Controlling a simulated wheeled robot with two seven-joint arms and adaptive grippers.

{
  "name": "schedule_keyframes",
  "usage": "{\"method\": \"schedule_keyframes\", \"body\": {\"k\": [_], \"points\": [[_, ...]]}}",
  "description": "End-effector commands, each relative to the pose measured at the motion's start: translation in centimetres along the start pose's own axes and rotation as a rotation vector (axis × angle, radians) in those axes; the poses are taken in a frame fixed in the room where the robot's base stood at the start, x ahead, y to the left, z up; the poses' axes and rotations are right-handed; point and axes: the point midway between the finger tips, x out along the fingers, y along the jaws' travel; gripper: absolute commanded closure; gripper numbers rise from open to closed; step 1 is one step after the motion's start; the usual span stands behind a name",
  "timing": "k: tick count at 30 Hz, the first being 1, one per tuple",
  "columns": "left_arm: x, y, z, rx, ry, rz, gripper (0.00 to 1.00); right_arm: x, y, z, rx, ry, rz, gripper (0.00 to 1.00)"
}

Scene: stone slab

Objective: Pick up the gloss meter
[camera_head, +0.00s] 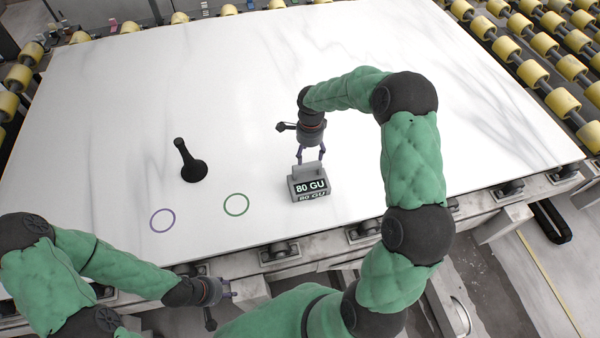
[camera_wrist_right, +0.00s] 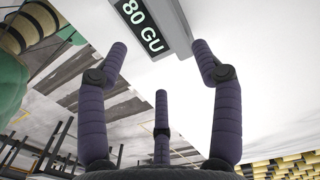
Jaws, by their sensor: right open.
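The gloss meter (camera_head: 308,187) is a small grey box with a dark "80 GU" display and a raised handle on top. It stands on the white slab near the slab's front edge. My right gripper (camera_head: 311,155) is directly above it, pointing down, with its fingers around or beside the handle. In the right wrist view the meter (camera_wrist_right: 178,42) shows at the top, and the fingers of my right gripper (camera_wrist_right: 160,60) are spread apart with clear space between them. My left gripper (camera_head: 229,290) is off the slab's front edge, away from the meter; its finger opening is too small to tell.
A black suction-cup-like tool (camera_head: 190,165) stands on the slab left of the meter. A purple ring (camera_head: 162,220) and a green ring (camera_head: 236,205) are marked on the slab (camera_head: 250,80). Yellow rollers (camera_head: 545,45) line the far and right sides. The slab's middle is clear.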

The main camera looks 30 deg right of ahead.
Motion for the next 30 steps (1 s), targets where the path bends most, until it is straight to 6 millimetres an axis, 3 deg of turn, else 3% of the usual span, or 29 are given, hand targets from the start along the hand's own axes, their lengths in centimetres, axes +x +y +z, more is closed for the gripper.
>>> {"method": "schedule_keyframes", "body": {"k": [5,30], "points": [[0.0,0.0,0.1,0.000,-0.001,0.000,0.60,-0.4,-0.3,-0.7,0.048,0.019,0.001,0.34],[0.1,0.0,0.0,0.000,0.000,0.000,0.60,9.5,-0.8,-0.4,0.046,0.016,0.000,0.34]]}}
